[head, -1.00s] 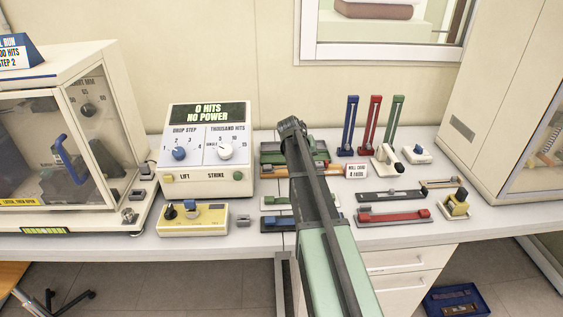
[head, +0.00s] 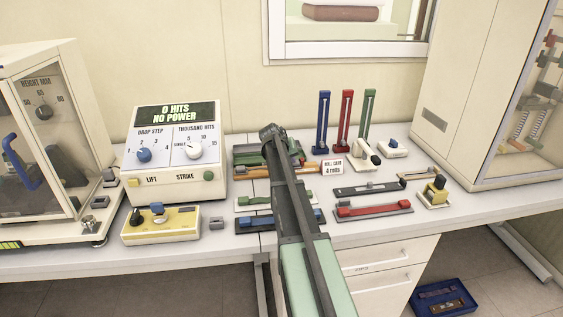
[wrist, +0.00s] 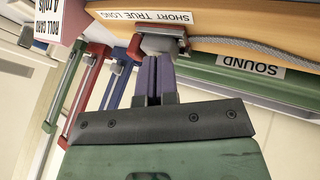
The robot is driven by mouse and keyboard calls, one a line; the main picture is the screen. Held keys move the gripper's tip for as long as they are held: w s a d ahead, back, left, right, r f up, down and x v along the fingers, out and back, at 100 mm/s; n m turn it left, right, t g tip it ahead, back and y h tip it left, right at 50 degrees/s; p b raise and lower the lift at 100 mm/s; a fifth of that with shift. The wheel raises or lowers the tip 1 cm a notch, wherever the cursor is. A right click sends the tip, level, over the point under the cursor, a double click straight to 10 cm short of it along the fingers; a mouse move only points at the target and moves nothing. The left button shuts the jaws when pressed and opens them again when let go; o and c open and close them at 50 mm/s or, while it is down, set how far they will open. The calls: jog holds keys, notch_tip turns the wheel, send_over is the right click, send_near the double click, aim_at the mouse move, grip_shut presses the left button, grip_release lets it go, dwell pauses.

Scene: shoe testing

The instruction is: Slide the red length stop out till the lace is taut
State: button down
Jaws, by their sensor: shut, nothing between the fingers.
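In the wrist view, my gripper (wrist: 153,68) has its purple fingers together, with nothing between them. The fingertips are close below a grey metal block (wrist: 165,42) at the edge of an orange wooden board (wrist: 225,20) labelled SHORT TRUE LONG; I cannot tell if they touch. A dark red piece (wrist: 135,46), perhaps the length stop, shows beside the block, partly hidden. A grey braided lace (wrist: 255,51) runs from the block to the right along the board in a slight bow. In the head view, the orange board (head: 305,168) is partly behind my arm, which hides my gripper.
A green piece labelled SOUND (wrist: 258,68) lies beside the board. A ROLL CARD sign (head: 332,167) stands at the board's end, with blue (head: 323,122), red (head: 343,122) and green (head: 368,122) uprights behind. A red-topped bar (head: 372,210) lies in front. The control box (head: 174,155) is left.

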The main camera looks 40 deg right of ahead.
jog(key=shift+s+d+r, duration=0.15)
jog(key=shift+s+d, duration=0.3)
jog(key=shift+d, duration=0.3)
